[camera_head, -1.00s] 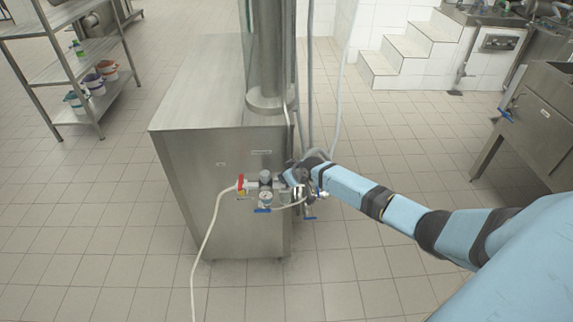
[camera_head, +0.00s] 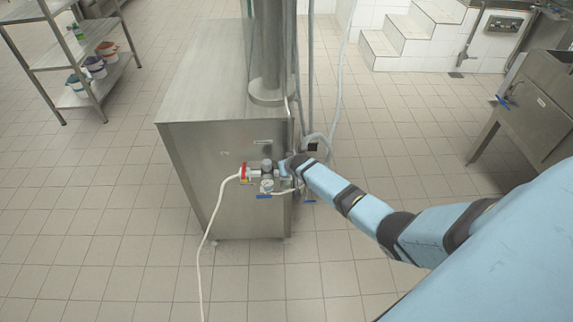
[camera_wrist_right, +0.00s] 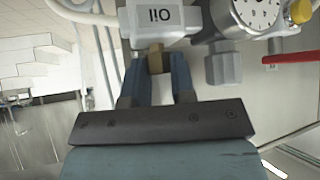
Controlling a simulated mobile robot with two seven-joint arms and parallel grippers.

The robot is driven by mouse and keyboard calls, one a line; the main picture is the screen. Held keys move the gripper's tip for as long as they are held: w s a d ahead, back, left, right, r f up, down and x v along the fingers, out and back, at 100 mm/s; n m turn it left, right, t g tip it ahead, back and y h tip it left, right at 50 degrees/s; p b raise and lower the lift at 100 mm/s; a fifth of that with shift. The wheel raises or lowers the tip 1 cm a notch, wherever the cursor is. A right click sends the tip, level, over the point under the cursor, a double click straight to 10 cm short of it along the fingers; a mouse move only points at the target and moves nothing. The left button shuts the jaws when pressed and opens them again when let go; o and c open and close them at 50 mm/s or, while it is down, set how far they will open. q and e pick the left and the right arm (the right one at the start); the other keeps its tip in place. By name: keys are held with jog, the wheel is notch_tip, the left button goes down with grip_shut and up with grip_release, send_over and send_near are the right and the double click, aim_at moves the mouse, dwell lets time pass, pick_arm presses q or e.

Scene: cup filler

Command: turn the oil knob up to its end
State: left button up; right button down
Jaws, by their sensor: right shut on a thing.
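The oil unit (camera_wrist_right: 162,18) is a light grey block with an "OIL" label that reads upside down in the right wrist view. The oil knob (camera_wrist_right: 156,60) is a small brass-coloured piece under this block. My right gripper (camera_wrist_right: 155,76) has its two blue fingers on either side of the knob and is shut on it. In the head view my right gripper (camera_head: 288,165) is at the fittings on the front of the steel cabinet (camera_head: 240,215), and it hides the knob there. How far the knob is turned cannot be told. My left gripper is not in view.
A pressure gauge (camera_wrist_right: 256,14) sits close beside the oil unit, with a grey fitting (camera_wrist_right: 222,68) below it. A blue lever (camera_head: 264,197) and a white hose (camera_head: 207,235) are near the gripper. A shelf rack (camera_head: 85,60) stands at left.

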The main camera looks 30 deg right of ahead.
jog(key=c, duration=1)
grip_release()
jog(key=shift+o, duration=0.2)
jog(key=p+v, duration=0.1)
jog(key=v, duration=1.3)
jog(key=shift+f, duration=0.1)
